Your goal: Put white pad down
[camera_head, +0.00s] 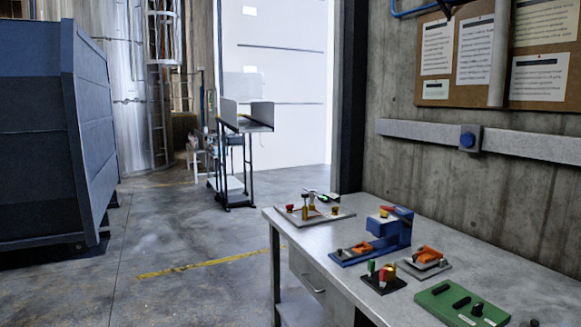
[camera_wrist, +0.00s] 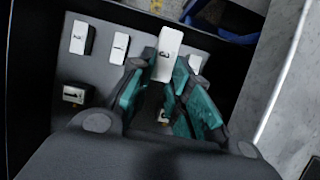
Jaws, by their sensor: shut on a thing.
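In the wrist view my gripper (camera_wrist: 165,74) has teal finger pads and is shut on a white pad (camera_wrist: 169,50) with a dark mark like a 3. The pad sticks out beyond the fingertips over a dark grey board. I cannot tell whether it touches the board. Other white pads are on the board: one marked like a 2 (camera_wrist: 78,37) at the left, one marked like a 1 (camera_wrist: 119,48) beside it, and one (camera_wrist: 195,64) just right of the held pad. Another (camera_wrist: 75,95) is lower left. The head view does not show my gripper.
In the head view a grey table (camera_head: 500,240) carries several small devices, including a green board (camera_head: 462,303) and a blue fixture (camera_head: 393,232). A large blue machine (camera_head: 50,130) stands left. The floor between is open. A blue item (camera_wrist: 225,18) is at the wrist view's top.

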